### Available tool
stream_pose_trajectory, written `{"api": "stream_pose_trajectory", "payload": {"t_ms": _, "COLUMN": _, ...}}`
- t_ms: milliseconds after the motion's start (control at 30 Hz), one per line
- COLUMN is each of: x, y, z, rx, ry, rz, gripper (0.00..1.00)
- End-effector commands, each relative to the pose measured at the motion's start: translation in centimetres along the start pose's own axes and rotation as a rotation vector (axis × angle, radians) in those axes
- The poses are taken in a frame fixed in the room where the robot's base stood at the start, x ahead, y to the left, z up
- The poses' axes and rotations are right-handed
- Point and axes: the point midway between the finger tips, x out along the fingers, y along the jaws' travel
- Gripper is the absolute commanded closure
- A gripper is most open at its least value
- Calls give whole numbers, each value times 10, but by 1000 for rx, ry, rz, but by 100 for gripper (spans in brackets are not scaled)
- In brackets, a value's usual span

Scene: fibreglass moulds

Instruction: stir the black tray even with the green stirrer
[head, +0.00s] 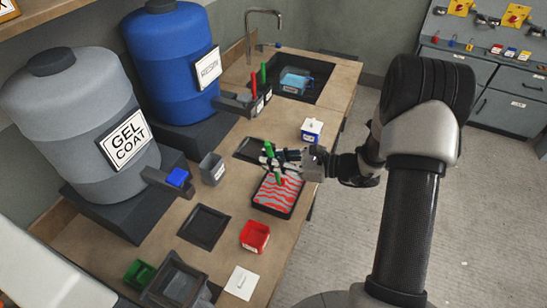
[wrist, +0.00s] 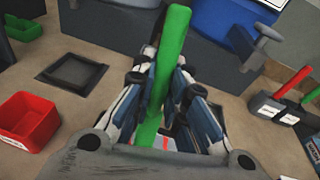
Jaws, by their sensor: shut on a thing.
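The black tray (head: 259,205) lies on the bench, filled with grey and red wavy streaks that are not blended. My gripper (head: 274,161) is over the tray's far end, shut on the green stirrer (head: 279,177). The stirrer's top sticks up above the fingers and its lower part points down at the streaked fill. Whether its tip touches the fill is hard to tell. In the wrist view the green stirrer (wrist: 172,45) stands tilted between both fingers (wrist: 163,88). A little of the streaked fill shows below, mostly hidden by my gripper.
A red bin (head: 254,237), a dark square plate (head: 204,227) and a grey cup (head: 212,168) stand near the tray. A holder (head: 262,103) bears a red and a green stick. A white-and-blue box (head: 312,130) stands beyond my gripper. Grey and blue drums line the wall.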

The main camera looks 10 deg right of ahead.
Motion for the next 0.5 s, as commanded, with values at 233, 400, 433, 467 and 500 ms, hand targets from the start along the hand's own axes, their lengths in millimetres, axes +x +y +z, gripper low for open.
{"api": "stream_pose_trajectory", "payload": {"t_ms": 233, "x": 4, "y": 2, "z": -22, "rx": 1, "ry": 0, "rz": 0, "gripper": 100}}
{"api": "stream_pose_trajectory", "payload": {"t_ms": 400, "x": 4, "y": 2, "z": -36, "rx": 1, "ry": 0, "rz": -1, "gripper": 100}}
{"api": "stream_pose_trajectory", "payload": {"t_ms": 433, "x": 4, "y": 2, "z": -38, "rx": 1, "ry": -1, "rz": -1, "gripper": 100}}
{"api": "stream_pose_trajectory", "payload": {"t_ms": 467, "x": 4, "y": 2, "z": -40, "rx": 1, "ry": -1, "rz": -1, "gripper": 100}}
{"api": "stream_pose_trajectory", "payload": {"t_ms": 500, "x": 4, "y": 2, "z": -43, "rx": 1, "ry": -1, "rz": -1, "gripper": 100}}
